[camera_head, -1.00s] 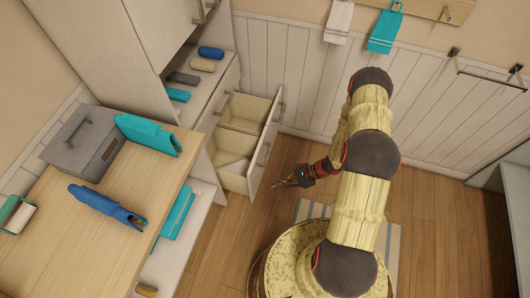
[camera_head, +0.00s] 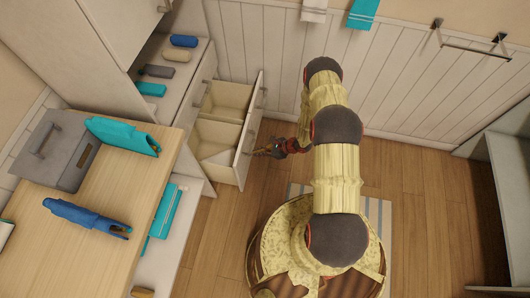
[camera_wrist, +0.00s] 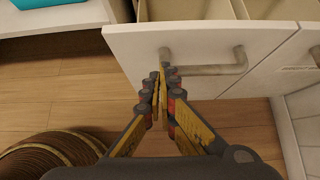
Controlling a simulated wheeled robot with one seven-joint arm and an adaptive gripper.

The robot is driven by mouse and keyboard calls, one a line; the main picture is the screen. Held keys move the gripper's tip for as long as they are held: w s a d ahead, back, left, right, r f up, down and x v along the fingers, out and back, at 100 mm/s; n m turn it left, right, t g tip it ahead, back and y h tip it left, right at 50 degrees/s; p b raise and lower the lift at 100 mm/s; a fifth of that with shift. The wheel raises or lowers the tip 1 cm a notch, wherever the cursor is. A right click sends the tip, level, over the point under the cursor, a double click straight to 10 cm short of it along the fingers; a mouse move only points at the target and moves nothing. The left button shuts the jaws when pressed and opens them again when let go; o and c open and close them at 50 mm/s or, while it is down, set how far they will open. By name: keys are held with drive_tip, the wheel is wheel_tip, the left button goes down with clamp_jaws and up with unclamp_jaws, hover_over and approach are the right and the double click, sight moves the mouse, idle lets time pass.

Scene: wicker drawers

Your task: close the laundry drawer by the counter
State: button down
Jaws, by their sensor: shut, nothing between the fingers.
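The laundry drawer (camera_head: 246,139) by the counter is pulled out, with its white front facing right toward my arm and open compartments behind it. My gripper (camera_head: 262,151) is shut and empty at the drawer's front, near its lower handle. In the wrist view the drawer front (camera_wrist: 140,48) fills the upper middle, with a metal bar handle (camera_wrist: 215,69) on it. My gripper's fingertips (camera_wrist: 162,72) are together over the left end of that handle. I cannot tell whether they touch it.
A striped rug (camera_head: 380,215) lies on the floor. Wooden floor to the right is clear.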

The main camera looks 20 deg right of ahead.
drive_tip(key=a, duration=0.1)
drive_tip(key=w+a+f, duration=0.1)
drive_tip(key=w+a, duration=0.1)
drive_tip(key=shift+w+a+f+b, duration=0.1)
drive_tip(key=shift+a+f+b, duration=0.05)
drive_tip(key=shift+f+b, duration=0.15)
drive_tip(key=shift+w+a+r, duration=0.1)
drive_tip(key=shift+w+a, duration=0.4)
drive_tip(key=shift+a, duration=0.15)
